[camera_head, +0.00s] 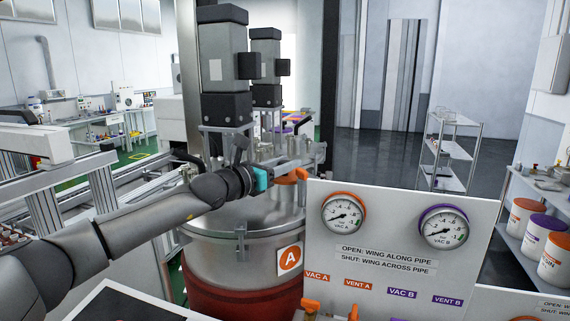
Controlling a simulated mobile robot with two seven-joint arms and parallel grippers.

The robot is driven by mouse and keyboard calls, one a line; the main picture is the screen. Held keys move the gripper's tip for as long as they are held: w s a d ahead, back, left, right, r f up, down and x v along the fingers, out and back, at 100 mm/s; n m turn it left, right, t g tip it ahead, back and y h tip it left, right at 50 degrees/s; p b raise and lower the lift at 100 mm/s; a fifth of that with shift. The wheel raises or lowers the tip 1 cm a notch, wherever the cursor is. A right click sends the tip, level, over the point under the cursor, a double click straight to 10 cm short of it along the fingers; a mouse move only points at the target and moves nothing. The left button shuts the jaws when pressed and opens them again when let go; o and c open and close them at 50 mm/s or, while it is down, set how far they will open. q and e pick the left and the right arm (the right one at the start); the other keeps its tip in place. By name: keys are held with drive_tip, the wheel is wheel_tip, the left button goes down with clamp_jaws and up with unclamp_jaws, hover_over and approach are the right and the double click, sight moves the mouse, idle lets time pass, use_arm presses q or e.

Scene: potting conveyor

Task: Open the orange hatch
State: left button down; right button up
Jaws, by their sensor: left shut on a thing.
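A steel vessel (205,247) marked with an orange A label (290,258) stands in front of me, with a red lower part. An orange part (302,174), which looks like the hatch's handle, shows at the right rear of its lid. My left arm reaches in from the left over the lid. My left gripper (300,166) is shut on this orange part; its fingers hide some of it. I cannot tell whether the hatch itself is raised. My right gripper is not in view.
A white panel (390,284) with two gauges, VAC A (344,213) and VAC B (443,227), stands to the right of the vessel. A tall motor (224,75) rises above the lid. Orange valve wings (310,305) show at the bottom. A shelf rack (447,150) stands far right.

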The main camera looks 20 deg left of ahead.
use_arm(q)
drive_tip(key=shift+w+r+g+p, duration=0.2)
drive_tip(key=shift+r+g+p, duration=0.3)
drive_tip(key=shift+p, duration=0.95)
drive_tip(key=shift+w+r+n+g+y+p, duration=0.2)
drive_tip(key=shift+r+n+g+y+p, duration=0.15)
drive_tip(key=shift+p, duration=0.25)
drive_tip(key=shift+w+r+n+g+y, duration=0.25)
drive_tip(key=shift+w+r+n+g, duration=0.3)
drive_tip(key=shift+g, duration=0.7)
drive_tip(key=shift+w+r+g+p, duration=0.35)
drive_tip(key=shift+w+g, duration=0.25)
drive_tip(key=shift+g, duration=0.3)
drive_tip(key=shift+w, duration=0.1)
